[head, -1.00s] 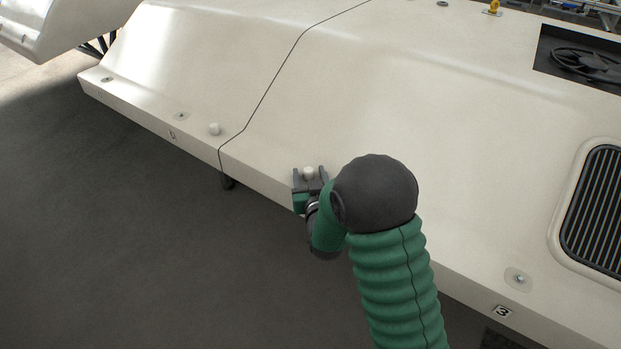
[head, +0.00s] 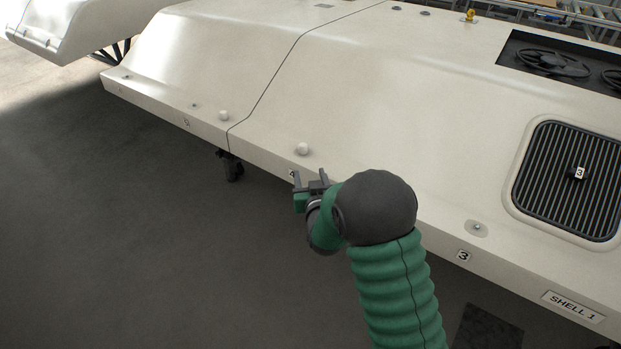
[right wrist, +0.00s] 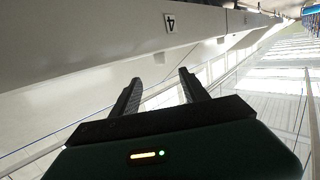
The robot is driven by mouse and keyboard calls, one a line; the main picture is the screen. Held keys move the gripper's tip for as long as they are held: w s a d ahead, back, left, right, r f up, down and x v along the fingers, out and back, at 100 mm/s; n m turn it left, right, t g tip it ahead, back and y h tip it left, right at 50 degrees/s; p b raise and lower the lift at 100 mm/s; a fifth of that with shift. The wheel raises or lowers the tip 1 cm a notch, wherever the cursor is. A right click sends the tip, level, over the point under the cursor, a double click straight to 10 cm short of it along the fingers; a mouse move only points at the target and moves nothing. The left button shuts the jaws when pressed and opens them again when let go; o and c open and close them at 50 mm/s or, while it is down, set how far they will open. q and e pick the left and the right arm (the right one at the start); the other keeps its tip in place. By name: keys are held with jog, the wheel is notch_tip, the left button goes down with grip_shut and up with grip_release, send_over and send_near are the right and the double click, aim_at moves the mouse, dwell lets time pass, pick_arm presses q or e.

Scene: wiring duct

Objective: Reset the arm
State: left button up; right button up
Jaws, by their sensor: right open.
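My right gripper (head: 311,181) is at the end of the green, ribbed arm in the head view, just in front of the lower edge of the cream shell (head: 400,110). Its jaws are apart with nothing between them. In the right wrist view the two dark fingers of my gripper (right wrist: 160,88) stand apart and empty, with the shell's side and a "4" label (right wrist: 171,22) beyond them. A round white knob (head: 303,149) sits on the shell just above the gripper, apart from it. My left gripper is not in view.
A second white knob (head: 224,115) sits left of the seam. A black vent grille (head: 575,180) and a "SHELL 1" plate (head: 573,306) are at the right. A dark caster (head: 230,166) hangs below the shell. Grey floor (head: 120,250) at lower left is clear.

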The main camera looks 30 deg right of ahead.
jog(key=shift+s+r, duration=0.1)
jog(key=s+a+f+n+g+y, duration=0.2)
jog(key=s+a+f+g+y, duration=0.35)
jog(key=s+a, duration=0.45)
jog(key=s+a+f+n+g, duration=0.1)
jog(key=s+a+f+g, duration=0.2)
jog(key=s, duration=0.5)
jog(key=s+a+f+n+g, duration=0.1)
jog(key=s+a+g, duration=0.25)
jog(key=s, duration=0.55)
jog(key=w+d+p+v, duration=0.1)
jog(key=w+p+v, duration=0.1)
jog(key=p+v, duration=1.1)
jog(key=w+d+r+p+v, duration=0.1)
jog(key=w+p+v, duration=0.2)
jog(key=p+v, duration=1.1)
jog(key=shift+w+a+r+n+y+p, duration=0.2)
jog(key=shift+a+r+n+y+p, duration=0.15)
jog(key=shift+y+p, duration=0.1)
jog(key=shift+c, duration=0.4)
